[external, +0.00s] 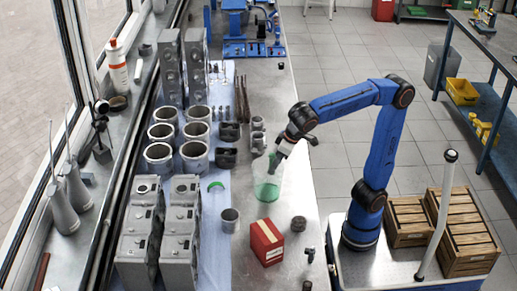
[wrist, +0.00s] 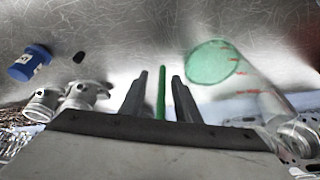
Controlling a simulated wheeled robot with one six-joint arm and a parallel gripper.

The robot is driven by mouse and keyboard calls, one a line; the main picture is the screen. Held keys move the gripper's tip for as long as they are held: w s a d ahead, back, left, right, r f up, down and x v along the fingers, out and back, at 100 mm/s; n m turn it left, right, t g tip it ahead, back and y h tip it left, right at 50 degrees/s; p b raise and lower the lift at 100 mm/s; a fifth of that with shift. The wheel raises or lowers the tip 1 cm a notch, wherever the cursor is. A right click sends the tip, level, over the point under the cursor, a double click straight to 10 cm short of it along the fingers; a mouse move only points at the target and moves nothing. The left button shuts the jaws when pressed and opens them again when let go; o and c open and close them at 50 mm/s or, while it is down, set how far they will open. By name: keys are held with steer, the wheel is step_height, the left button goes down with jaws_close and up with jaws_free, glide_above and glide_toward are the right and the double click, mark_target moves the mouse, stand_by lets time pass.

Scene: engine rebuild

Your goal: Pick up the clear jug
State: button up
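The clear jug (external: 267,178) stands on the metal bench with green liquid in its lower part. In the wrist view the jug (wrist: 240,78) is right of my fingers, with a green round end and red marks on its clear wall. My gripper (external: 277,160) is at the jug's upper part in the external view, partly overlapping it. In the wrist view my gripper's (wrist: 160,97) two dark fingers are apart. A thin green bar (wrist: 161,93) shows between them with gaps on both sides; I cannot tell what it belongs to.
A red box (external: 267,243) stands in front of the jug. Metal cylinders (external: 258,142) are behind it, and a metal cup (external: 230,220) is at its front left. A blue can (wrist: 30,63) lies left in the wrist view. Bench is bare around the jug's right side.

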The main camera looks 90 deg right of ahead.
steer(key=shift+w+f, duration=0.1)
steer(key=shift+f, duration=0.15)
jaws_close()
steer(key=shift+r, duration=0.25)
steer(key=shift+r, duration=4.7)
